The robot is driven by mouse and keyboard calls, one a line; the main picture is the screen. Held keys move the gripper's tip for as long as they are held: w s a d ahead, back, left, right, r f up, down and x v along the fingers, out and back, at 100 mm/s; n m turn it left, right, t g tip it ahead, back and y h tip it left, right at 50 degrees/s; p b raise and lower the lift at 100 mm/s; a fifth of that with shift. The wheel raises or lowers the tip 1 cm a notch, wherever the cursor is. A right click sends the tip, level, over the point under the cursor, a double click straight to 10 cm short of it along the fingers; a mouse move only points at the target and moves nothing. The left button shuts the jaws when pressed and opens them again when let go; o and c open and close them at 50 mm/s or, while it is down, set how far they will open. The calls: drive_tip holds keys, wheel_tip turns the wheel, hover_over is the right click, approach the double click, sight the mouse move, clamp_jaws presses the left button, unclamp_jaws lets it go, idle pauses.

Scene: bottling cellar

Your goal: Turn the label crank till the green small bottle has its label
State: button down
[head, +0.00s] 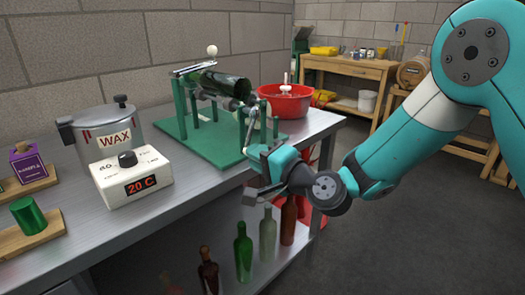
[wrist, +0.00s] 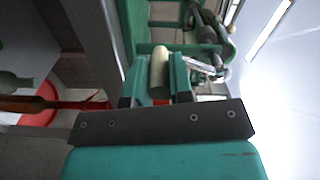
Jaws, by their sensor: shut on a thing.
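The label machine has a green base plate and posts (head: 196,150) and stands on the steel bench. A dark green bottle (head: 228,89) lies on its side across the rollers. The visible side of the bottle is plain, and its underside is hidden. The crank (head: 262,122) is on the machine's near right side. My gripper (head: 254,153) is at the crank's lower end. In the wrist view, my gripper (wrist: 160,84) is shut on the pale crank handle (wrist: 160,64), with a teal finger on each side of it.
A wax pot (head: 105,132) and a white heater box (head: 131,178) reading 20 C stand left of the machine. A red bowl (head: 288,104) is behind it. Several bottles, one green (head: 243,252), stand on the shelf below. A wooden workbench (head: 350,68) is at the back.

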drive_tip(key=s+a+r+m+p, duration=0.3)
drive_tip(key=r+m+p, duration=0.1)
drive_tip(key=m+p, duration=0.3)
drive_tip(key=shift+s+r+m+p, duration=0.15)
drive_tip(key=shift+s+m+p, duration=0.25)
drive_tip(key=shift+p, duration=0.7)
drive_tip(key=shift+s+a+r+p, duration=0.1)
drive_tip(key=shift+r+p, duration=0.2)
idle(0.3)
drive_tip(key=c, duration=1)
unclamp_jaws()
